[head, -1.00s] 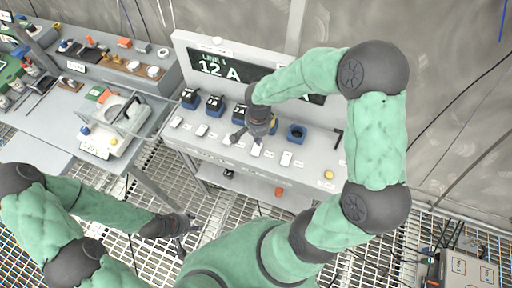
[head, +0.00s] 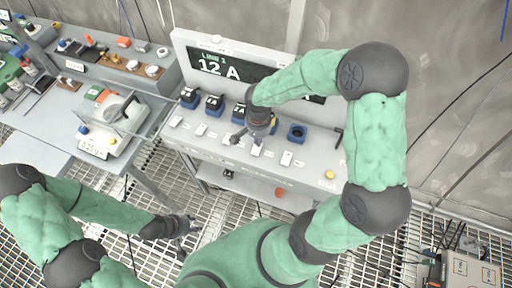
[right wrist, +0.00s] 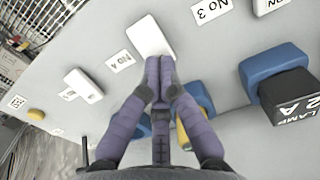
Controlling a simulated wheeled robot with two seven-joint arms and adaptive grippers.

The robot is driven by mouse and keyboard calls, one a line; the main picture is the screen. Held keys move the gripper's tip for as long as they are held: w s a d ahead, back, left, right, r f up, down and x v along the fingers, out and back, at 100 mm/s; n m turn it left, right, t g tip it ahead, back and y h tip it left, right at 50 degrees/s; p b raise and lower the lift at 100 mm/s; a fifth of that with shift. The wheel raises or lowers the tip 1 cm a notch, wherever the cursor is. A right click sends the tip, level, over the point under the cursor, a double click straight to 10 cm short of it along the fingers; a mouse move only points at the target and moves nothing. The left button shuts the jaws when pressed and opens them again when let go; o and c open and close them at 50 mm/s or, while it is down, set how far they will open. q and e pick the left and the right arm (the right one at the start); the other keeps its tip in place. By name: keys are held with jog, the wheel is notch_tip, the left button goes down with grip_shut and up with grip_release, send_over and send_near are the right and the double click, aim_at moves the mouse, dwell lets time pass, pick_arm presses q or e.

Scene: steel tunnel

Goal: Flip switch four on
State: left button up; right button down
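Switch four is the white rocker (right wrist: 150,37) beside the "No 4" label (right wrist: 120,62) in the right wrist view. In the head view it is the white switch (head: 255,150) on the grey sloping panel (head: 320,172). My right gripper (right wrist: 163,85) has its purple-grey fingertips together, with nothing seen between them, at the lower edge of switch four. I cannot tell whether they touch it. In the head view the right gripper (head: 250,138) is over the panel beside that switch. My left gripper (head: 188,224) hangs low at left, away from the panel; its finger opening is unclear.
Another white switch (right wrist: 83,85) and the "No 3" label (right wrist: 211,11) flank switch four. Blue lamp holders (head: 214,105) line the panel's back, under a dark display (head: 222,66) reading "LINE 1 12 A". A cluttered bench (head: 50,125) stands at left.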

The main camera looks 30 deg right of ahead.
jog(key=shift+f+b, duration=0.45)
jog(key=shift+f, duration=0.1)
dwell(0.4)
jog(key=shift+r+p, duration=2.25)
jog(key=shift+r, duration=1.3)
jog(key=shift+s+f, duration=0.1)
